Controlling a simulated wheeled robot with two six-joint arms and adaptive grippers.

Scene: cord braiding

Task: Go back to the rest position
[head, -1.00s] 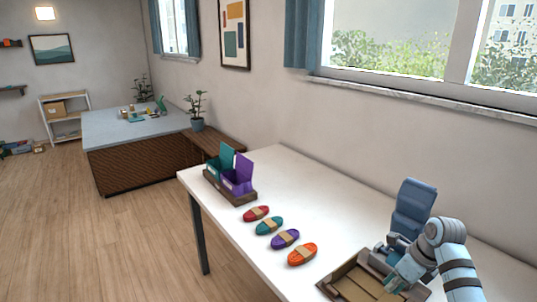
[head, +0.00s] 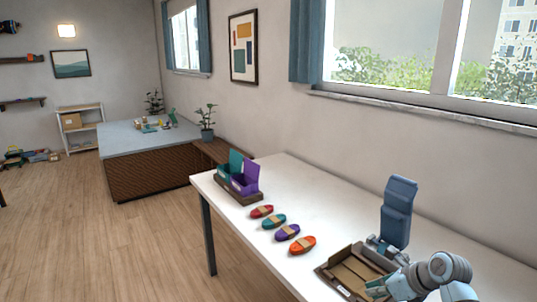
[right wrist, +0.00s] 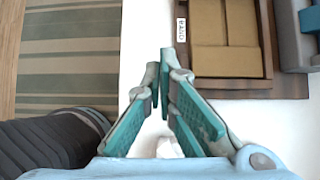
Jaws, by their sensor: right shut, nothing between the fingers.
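My right gripper (head: 376,288) is low at the right of the head view, by the near side of a brown tray (head: 330,272). In the right wrist view its teal-padded fingers (right wrist: 163,72) meet at the tips with nothing between them. The tray (right wrist: 238,82) lies just beyond and to the right of the fingertips there, and its tan inside looks empty. My left gripper is not in view.
Red (head: 262,211), teal (head: 274,221), purple (head: 287,232) and orange (head: 302,245) cord bundles lie in a row on the white table (head: 345,225). An open teal and purple box set (head: 238,193) stands at the far end. A blue-grey upright device (head: 398,210) stands behind the tray.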

